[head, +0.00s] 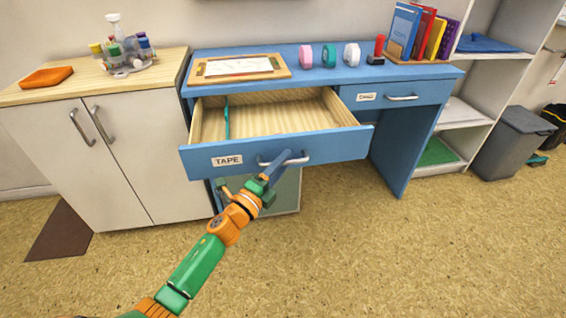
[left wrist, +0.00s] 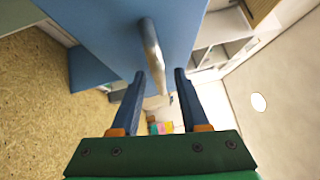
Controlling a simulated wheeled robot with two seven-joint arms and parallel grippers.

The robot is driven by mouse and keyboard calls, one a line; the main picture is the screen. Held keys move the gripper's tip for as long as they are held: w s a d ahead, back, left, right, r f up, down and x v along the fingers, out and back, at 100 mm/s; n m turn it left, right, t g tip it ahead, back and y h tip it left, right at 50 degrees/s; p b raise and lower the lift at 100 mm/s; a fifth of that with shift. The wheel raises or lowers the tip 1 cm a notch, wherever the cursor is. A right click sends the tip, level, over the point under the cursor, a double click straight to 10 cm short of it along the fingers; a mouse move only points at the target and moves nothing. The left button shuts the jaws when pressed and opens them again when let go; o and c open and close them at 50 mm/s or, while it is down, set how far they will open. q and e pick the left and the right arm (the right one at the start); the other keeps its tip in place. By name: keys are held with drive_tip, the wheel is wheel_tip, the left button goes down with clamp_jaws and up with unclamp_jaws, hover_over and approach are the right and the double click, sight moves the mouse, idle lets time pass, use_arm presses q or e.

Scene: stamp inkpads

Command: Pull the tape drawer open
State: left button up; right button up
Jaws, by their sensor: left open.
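The tape drawer (head: 330,144) is blue, with a white TAPE label (head: 227,161) on its front. It is pulled well out of the blue desk, showing its pale wooden inside and a thin teal strip at the left. Its silver bar handle (head: 296,160) is on the front. My left gripper (head: 278,166) is at the handle, with its fingers open. In the left wrist view, the handle (left wrist: 152,45) reaches down between the open fingertips (left wrist: 160,76). I cannot tell whether either finger touches it. My right gripper is not in view.
A second, closed drawer (head: 375,96) is to the right. A white cabinet (head: 90,150) is at the left. The floor in front is clear.

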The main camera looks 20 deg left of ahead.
use_arm(q)
drive_tip(key=v, duration=0.6)
drive_tip(key=shift+s, duration=0.35)
drive_tip(key=shift+a, duration=0.1)
